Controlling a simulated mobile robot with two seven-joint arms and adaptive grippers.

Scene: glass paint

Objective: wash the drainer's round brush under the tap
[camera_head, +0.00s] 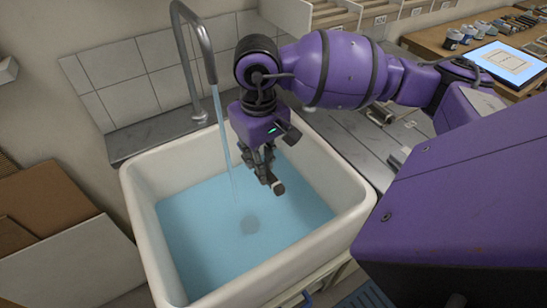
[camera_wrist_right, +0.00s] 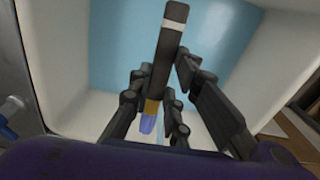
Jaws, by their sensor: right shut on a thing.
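My right gripper (camera_head: 268,176) is over the white sink, pointing down, shut on the round brush. In the right wrist view the brush has a dark handle (camera_wrist_right: 168,50) with a pale band near its end, a brass-coloured ferrule (camera_wrist_right: 152,106) and a blue-violet tip (camera_wrist_right: 148,125). It lies between the fingers (camera_wrist_right: 155,105). In the head view only a small end of it (camera_head: 278,187) shows below the fingers. The tap (camera_head: 200,45) is running; its water stream (camera_head: 223,140) falls left of the gripper, apart from it in the picture. My left gripper is out of view.
The sink (camera_head: 150,225) has high walls and holds blue water (camera_head: 190,240). A tiled wall (camera_head: 150,55) stands behind it. Brown boards (camera_head: 50,205) lie at the left. A grey drainboard (camera_head: 350,135) adjoins the sink's right side. A bench with jars (camera_head: 470,32) is farther right.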

